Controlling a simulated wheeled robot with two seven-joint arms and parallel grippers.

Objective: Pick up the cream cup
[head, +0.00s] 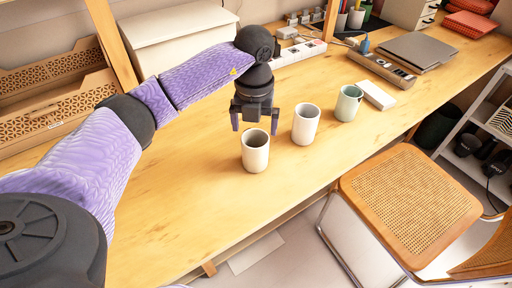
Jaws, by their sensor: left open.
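Three cups stand upright in a slanting row on the wooden desk. The nearest is a cream cup (255,158) with a dark inside. A paler, off-white cup (304,128) stands to its right, and a pale green cup (347,106) is farthest right. My left gripper (254,125) points down with its two purple-tipped fingers apart and nothing between them. In the picture it is just above and behind the cream cup's rim, seemingly clear of it. My right gripper does not show.
A cane-seat chair (410,195) stands at the desk's front edge. The desk left of the cream cup is clear.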

